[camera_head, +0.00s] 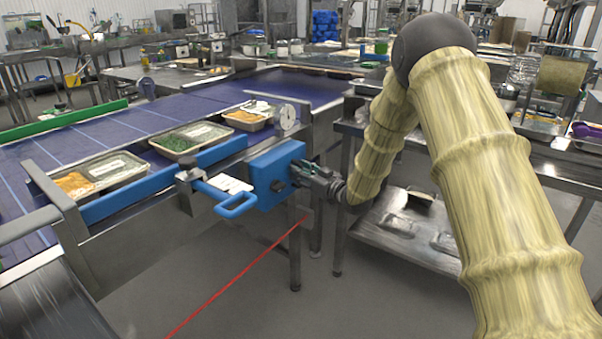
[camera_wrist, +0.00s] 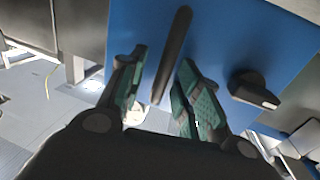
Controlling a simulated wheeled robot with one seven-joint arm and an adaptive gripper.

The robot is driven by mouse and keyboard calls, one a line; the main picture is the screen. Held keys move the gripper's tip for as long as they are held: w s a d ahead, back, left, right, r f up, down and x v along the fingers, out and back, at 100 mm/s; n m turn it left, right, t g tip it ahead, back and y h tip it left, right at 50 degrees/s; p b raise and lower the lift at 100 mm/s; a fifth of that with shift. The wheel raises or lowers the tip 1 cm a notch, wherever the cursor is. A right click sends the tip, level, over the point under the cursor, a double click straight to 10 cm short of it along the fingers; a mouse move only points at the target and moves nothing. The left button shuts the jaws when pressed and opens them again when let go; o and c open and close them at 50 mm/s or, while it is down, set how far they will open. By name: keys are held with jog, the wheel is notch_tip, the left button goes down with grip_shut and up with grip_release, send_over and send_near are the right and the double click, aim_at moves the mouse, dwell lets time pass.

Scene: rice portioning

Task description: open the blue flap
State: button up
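The blue flap (camera_head: 270,165) is an upright blue panel on the near side of the conveyor frame. It also fills the top of the wrist view (camera_wrist: 225,40), with a slim dark bar handle (camera_wrist: 174,52) and a black knob (camera_wrist: 255,90) to the right of it. My gripper (camera_head: 298,172) is at the front of the panel. In the wrist view, the green-padded fingers of my gripper (camera_wrist: 163,62) are apart, one on each side of the bar handle, with gaps visible. The panel looks closed, though its edges are partly hidden.
A blue loop-shaped handle (camera_head: 236,205) sticks out left of the panel. Food trays (camera_head: 110,168) stand along the blue conveyor (camera_head: 70,145) behind it. A steel table (camera_head: 500,165) stands to the right. The floor in front is clear.

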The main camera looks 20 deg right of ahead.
jog(key=shift+w, duration=0.15)
grip_shut()
